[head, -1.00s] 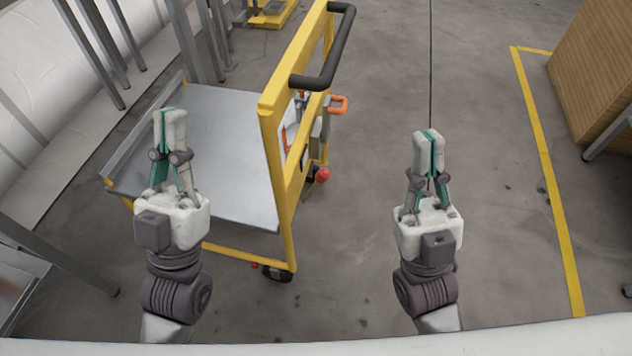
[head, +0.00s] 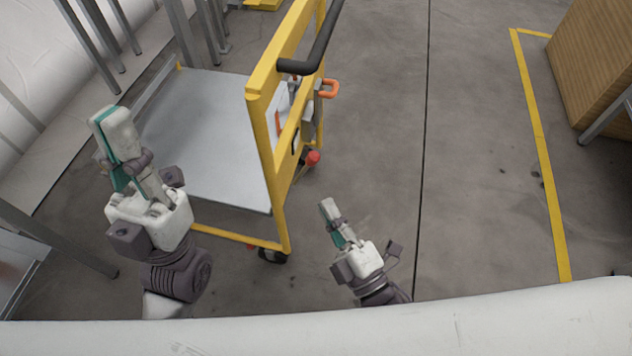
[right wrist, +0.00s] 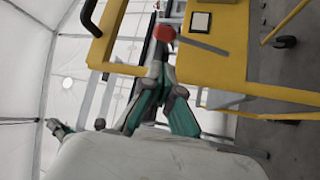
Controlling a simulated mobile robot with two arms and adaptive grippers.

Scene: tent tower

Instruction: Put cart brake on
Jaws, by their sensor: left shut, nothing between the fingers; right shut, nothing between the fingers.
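The cart (head: 262,110) has a yellow frame, a grey metal deck (head: 205,140) and a black push handle (head: 318,45). A red knob (head: 313,158) sits low on the cart's handle end, probably the brake. In the right wrist view the red knob (right wrist: 164,33) is just beyond my fingertips, beside a yellow panel (right wrist: 212,45). I cannot tell whether they touch there. My right gripper (head: 328,207) is shut and empty, below and right of the knob in the head view. My left gripper (head: 110,115) is shut and empty, in front of the deck's left side.
An orange handle (head: 329,88) sticks out from the cart's end above the knob. Grey metal posts (head: 95,35) stand at the upper left. A wooden crate (head: 590,70) is at the upper right behind a yellow floor line (head: 540,150). The floor right of the cart is clear.

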